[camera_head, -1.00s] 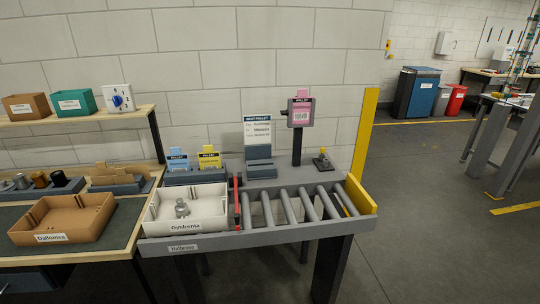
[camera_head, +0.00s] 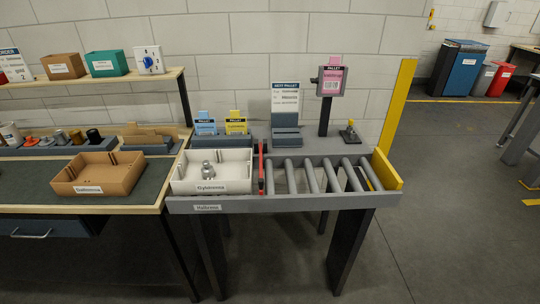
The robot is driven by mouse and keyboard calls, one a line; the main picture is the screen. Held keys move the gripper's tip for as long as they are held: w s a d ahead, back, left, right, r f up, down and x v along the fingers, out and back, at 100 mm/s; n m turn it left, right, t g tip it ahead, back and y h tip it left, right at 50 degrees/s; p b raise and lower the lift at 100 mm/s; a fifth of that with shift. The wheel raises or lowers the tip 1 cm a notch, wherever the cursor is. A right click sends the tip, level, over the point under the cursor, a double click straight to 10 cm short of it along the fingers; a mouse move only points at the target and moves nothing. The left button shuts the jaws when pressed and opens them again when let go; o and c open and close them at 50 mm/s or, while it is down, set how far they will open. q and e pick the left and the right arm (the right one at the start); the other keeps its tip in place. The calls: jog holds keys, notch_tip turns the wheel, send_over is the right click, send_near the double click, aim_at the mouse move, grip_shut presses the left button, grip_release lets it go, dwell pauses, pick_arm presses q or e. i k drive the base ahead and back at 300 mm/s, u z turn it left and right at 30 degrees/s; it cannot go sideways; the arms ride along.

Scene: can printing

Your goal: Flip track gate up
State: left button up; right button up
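The track gate is a thin red bar (camera_head: 262,168) that lies across the roller track (camera_head: 318,178), just right of the white tray (camera_head: 212,185). It stands between the tray and the bare rollers. The white tray holds a small grey metal part (camera_head: 208,169) and carries a label on its front. Neither of my grippers shows in the head view.
A brown tray (camera_head: 98,187) sits on the workbench at left. Blue and yellow cards (camera_head: 236,126), a sign (camera_head: 285,98) and a pink-card post (camera_head: 331,76) stand behind the track. A yellow end stop (camera_head: 397,110) closes its right end. Floor is clear in front.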

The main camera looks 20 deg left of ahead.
aim_at(261, 180)
jog(key=z, duration=0.65)
jog(key=i, duration=0.35)
jog(key=u, duration=1.75)
